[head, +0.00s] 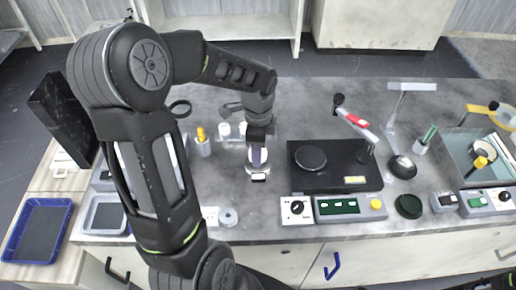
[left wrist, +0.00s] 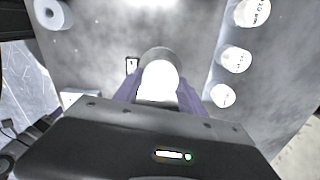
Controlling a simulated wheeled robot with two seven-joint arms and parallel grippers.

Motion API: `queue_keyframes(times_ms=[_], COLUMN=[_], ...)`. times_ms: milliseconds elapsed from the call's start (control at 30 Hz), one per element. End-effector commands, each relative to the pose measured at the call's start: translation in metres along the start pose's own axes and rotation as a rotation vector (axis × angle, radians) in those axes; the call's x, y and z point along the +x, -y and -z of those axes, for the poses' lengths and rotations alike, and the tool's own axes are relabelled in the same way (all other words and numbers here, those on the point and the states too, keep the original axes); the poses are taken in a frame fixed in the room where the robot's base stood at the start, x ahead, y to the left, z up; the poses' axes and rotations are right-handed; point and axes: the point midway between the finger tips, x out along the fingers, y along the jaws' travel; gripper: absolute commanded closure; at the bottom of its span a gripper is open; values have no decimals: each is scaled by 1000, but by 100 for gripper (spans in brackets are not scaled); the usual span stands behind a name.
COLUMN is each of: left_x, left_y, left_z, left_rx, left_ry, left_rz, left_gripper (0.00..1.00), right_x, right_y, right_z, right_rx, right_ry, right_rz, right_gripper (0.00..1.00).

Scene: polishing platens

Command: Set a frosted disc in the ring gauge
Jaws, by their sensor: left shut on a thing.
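My left gripper (head: 258,156) is over the middle of the bench, with its fingers pointing down. In the left wrist view the gripper (left wrist: 160,96) has its two purple fingers shut on a bright white frosted disc (left wrist: 158,80). A grey round rim (left wrist: 156,53) shows just behind the disc; it looks like the ring gauge. In the head view a pale round piece (head: 251,172) sits under the fingers, mostly hidden by them. I cannot tell whether the disc is inside the ring or above it. My right gripper is not in view.
A black polishing machine (head: 330,179) stands to the right, with control boxes (head: 296,210) in front. An orange-topped bottle (head: 203,145) and white vials (head: 224,129) stand left of the gripper. A small grey spool (head: 228,217) is near the front edge. A blue tray (head: 40,232) lies far left.

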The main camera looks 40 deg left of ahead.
Motion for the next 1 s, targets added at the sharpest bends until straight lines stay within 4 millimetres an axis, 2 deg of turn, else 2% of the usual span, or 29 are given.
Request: queue_keyframes(times_ms=[1000], left_x=[16], left_y=[0], left_z=[0], left_rx=[0], left_ry=[0], left_rz=[0], left_gripper=[96], right_x=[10], right_y=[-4], right_z=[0], right_rx=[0], right_ry=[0], right_rz=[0], right_gripper=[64])
